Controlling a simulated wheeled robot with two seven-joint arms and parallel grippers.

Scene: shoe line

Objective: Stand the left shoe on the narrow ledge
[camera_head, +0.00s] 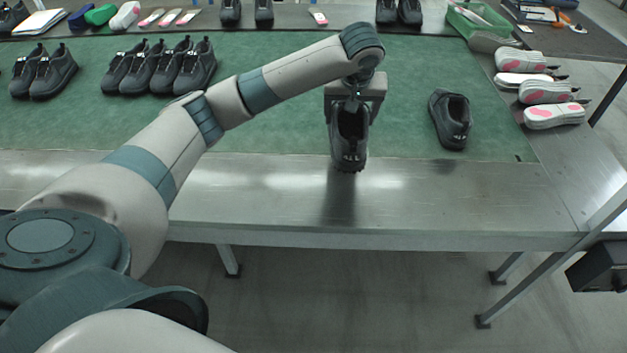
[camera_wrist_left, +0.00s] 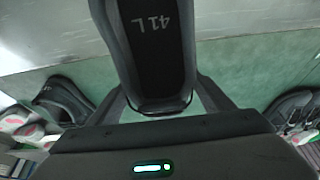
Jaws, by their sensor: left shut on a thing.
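The left shoe (camera_head: 349,148) is black, and its insole reads "41 L" in the left wrist view (camera_wrist_left: 158,45). My left gripper (camera_head: 352,106) is shut on it from above, with one finger on each side of the shoe opening. The shoe hangs roughly level over the bare metal strip (camera_head: 240,195) along the table's front, the only ledge-like surface near it. A dark reflection lies below it, apart from the sole. Another black shoe (camera_head: 451,120) stands on the green mat to the right; it also shows in the left wrist view (camera_wrist_left: 66,98). My right gripper is not in view.
Several black shoes (camera_head: 160,68) stand in a row on the mat (camera_head: 270,130) at the left. Pale, pink-marked parts (camera_head: 550,92) lie at the right beside a green crate (camera_head: 478,20). The metal strip is clear on both sides of the held shoe.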

